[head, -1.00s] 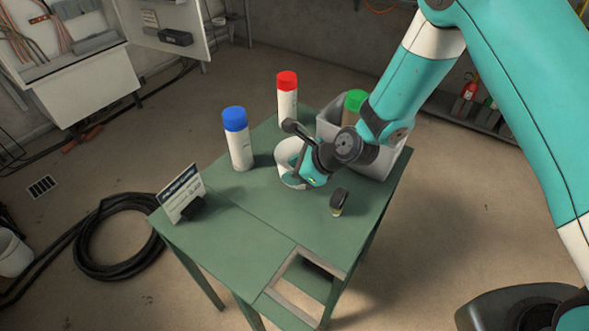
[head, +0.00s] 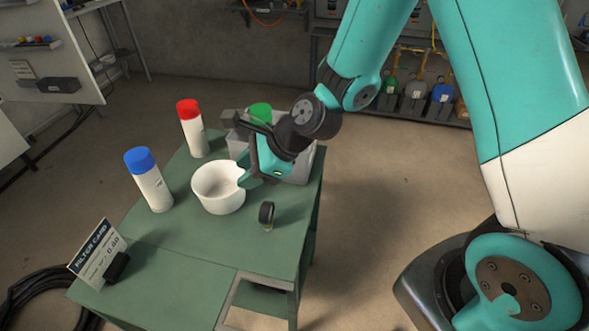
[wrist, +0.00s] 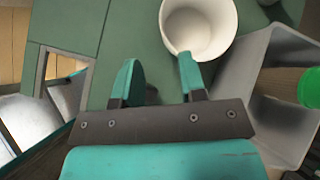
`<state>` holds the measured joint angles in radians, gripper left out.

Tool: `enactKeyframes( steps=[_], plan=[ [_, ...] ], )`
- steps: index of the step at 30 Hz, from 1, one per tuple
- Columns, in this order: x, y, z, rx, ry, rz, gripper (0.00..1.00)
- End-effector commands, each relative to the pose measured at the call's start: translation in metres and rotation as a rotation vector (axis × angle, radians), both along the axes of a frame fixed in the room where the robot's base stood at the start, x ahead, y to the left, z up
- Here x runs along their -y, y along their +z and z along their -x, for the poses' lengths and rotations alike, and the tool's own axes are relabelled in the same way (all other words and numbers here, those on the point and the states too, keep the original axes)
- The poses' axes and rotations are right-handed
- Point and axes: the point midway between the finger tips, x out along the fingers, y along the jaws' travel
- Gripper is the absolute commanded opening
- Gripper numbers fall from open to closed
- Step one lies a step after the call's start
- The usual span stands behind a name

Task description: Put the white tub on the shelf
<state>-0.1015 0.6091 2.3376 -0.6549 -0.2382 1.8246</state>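The white tub (head: 212,200) stands upright on the green table (head: 170,250), open at the top; its inside looks empty. My gripper (head: 250,176) is at the tub's right side, overlapping its rim in the head view. In the wrist view my gripper (wrist: 158,62) has its two fingers spread with nothing held between them. The right finger overlaps the near edge of the tub (wrist: 200,28); I cannot tell whether they touch. A low shelf (head: 420,110) holding several bottles runs along the back wall.
A blue-capped bottle (head: 151,185) and a red-capped bottle (head: 192,130) stand left of and behind the tub. A grey bin (head: 300,165) with a green-topped item (head: 260,112) is behind my gripper. A small black object (head: 266,213) and a filter card (head: 95,253) are nearer.

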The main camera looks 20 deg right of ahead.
Motion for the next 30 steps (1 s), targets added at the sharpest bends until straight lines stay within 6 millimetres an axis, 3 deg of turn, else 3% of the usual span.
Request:
enactKeyframes(
  steps=[5, 9, 16, 21, 30],
  plan=[
    [-0.006, 0.060, 0.041, 0.281, 0.492, 0.199, 0.38],
    [0.002, 0.107, 0.096, 0.563, 1.027, 0.381, 0.38],
    [0.030, 0.150, 0.174, 0.896, 1.738, 0.537, 0.38],
    [0.043, 0.159, 0.200, 0.993, 1.977, 0.557, 0.43],
    [0.045, 0.160, 0.203, 1.007, 2.016, 0.555, 0.43]
  ],
)
